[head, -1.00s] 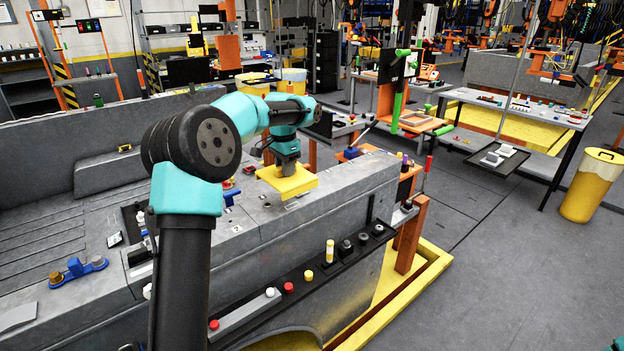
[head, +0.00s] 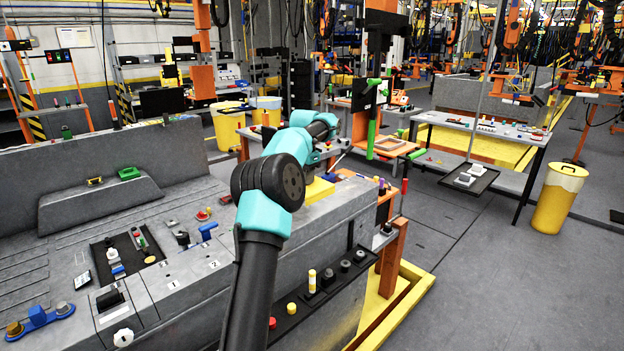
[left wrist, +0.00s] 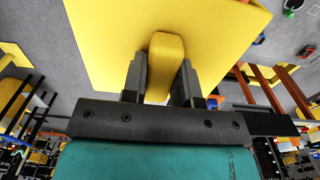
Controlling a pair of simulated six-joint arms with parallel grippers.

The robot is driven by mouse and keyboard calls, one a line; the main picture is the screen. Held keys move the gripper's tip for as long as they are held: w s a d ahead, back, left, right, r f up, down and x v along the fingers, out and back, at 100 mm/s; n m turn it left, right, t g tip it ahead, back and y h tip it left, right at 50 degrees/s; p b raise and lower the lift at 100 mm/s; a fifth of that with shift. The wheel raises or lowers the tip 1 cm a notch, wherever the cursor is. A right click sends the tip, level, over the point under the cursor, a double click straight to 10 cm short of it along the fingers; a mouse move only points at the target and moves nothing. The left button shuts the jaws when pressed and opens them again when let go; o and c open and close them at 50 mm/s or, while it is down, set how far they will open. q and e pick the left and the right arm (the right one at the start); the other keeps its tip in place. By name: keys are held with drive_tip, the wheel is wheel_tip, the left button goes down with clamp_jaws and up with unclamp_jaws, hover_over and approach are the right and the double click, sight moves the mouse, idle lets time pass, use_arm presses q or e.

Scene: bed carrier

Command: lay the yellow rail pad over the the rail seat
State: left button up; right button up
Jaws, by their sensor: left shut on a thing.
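The yellow rail pad is a flat plate with a raised block that serves as a grip. In the left wrist view the pad (left wrist: 110,35) fills the upper middle, and my left gripper (left wrist: 162,80) is shut on its raised block. In the head view only part of the pad (head: 318,191) shows, behind my left arm, over the far end of the grey bed. My arm hides the left gripper and most of the pad there. I cannot make out the rail seat, nor tell whether the pad touches the bed. My right gripper is in neither current view.
The grey bed (head: 185,290) carries switches, numbered labels and a blue fitting (head: 40,318). A black ledge with knobs (head: 330,280) runs along its side.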

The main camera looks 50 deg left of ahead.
use_arm(q)
drive_tip(key=shift+f, duration=0.15)
hover_over(306, 209)
drive_tip(key=shift+s+f, duration=0.15)
drive_tip(key=shift+f, duration=2.65)
drive_tip(key=shift+f, duration=1.6)
drive_tip(key=o, duration=1)
drive_tip(key=shift+o, duration=0.2)
wheel_tip(306, 209, up, 16)
drive_tip(key=shift+r, duration=0.75)
